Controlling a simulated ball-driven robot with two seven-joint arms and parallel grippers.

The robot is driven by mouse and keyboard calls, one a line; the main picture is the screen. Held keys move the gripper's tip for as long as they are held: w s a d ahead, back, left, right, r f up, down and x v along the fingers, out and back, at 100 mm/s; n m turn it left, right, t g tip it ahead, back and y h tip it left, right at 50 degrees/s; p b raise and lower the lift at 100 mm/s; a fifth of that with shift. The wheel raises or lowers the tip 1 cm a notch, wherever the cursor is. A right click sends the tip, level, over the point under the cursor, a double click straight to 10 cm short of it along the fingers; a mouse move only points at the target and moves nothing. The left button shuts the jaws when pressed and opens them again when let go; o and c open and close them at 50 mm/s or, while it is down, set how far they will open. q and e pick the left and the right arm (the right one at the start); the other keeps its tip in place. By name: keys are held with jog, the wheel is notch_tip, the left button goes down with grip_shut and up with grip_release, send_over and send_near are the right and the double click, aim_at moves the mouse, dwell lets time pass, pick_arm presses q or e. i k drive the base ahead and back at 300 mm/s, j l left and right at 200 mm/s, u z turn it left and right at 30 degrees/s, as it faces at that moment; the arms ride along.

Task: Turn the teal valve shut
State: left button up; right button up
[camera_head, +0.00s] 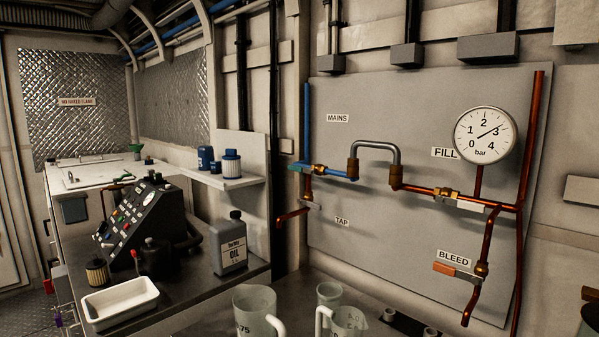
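The teal valve handle (297,167) is small and sits at the left edge of the grey panel, at the lower end of the upright blue pipe (307,125) near the MAINS label (338,118). It appears to lie sideways across the pipe; its exact angle is hard to tell at this size. A brass fitting (320,170) is just right of it. Neither of my grippers is in view, and nothing touches the valve.
A grey hose loop (377,147) joins the mains to the FILL line (440,191). A gauge (485,135) reads near 3 bar. An orange handle (455,270) is at BLEED. A shelf (220,178), oil bottle (232,245), white tray (120,303) and jugs (255,307) stand nearby.

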aim_at(293, 167)
jog(key=i+j+z, duration=0.15)
jog(key=j+z, duration=1.1)
jog(key=j, duration=0.2)
jog(key=i, duration=0.05)
